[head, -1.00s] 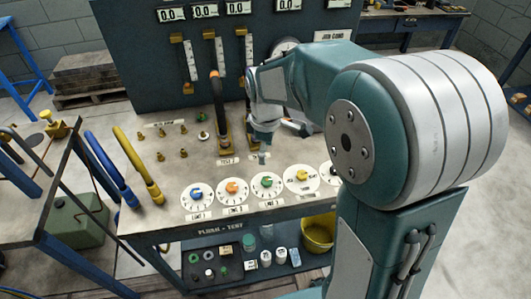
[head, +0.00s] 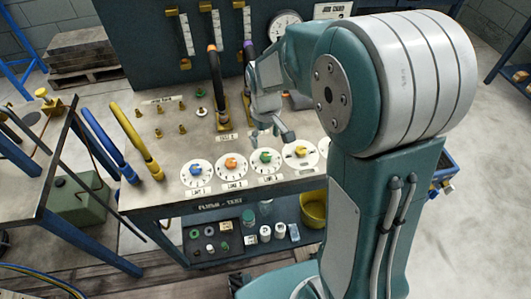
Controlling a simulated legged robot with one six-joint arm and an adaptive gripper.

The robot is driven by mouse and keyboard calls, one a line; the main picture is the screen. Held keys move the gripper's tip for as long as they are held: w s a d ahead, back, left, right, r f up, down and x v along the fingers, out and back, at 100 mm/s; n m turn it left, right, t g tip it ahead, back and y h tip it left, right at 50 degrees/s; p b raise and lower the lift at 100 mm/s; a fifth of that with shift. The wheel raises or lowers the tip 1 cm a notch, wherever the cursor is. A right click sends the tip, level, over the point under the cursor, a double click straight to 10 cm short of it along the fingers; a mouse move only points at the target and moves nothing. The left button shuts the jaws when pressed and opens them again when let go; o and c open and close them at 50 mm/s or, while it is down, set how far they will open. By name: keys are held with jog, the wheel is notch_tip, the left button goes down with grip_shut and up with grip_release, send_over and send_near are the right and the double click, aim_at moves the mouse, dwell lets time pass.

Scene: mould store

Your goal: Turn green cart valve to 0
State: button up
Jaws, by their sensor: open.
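In the head view the cart's bench top (head: 165,200) carries a row of white round dials with coloured knobs along its front edge. The green valve knob (head: 265,156) sits on the third dial from the left; its exact setting is too small to read. Blue (head: 196,170) and orange (head: 231,162) knobs are to its left, and a yellow knob (head: 300,151) is to its right. My gripper (head: 270,139) is open and empty, just above and behind the green knob's dial, and I see no contact.
Blue (head: 112,150) and yellow (head: 135,140) hoses stand at the bench's left end. A black upright hose (head: 215,85) stands left of my gripper. A back panel with gauges (head: 285,27) rises behind. A lower shelf holds jars and a yellow bucket (head: 313,210).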

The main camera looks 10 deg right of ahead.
aim_at(265, 155)
notch_tip(265, 155, down, 7)
jog(key=shift+f, duration=0.2)
grip_shut()
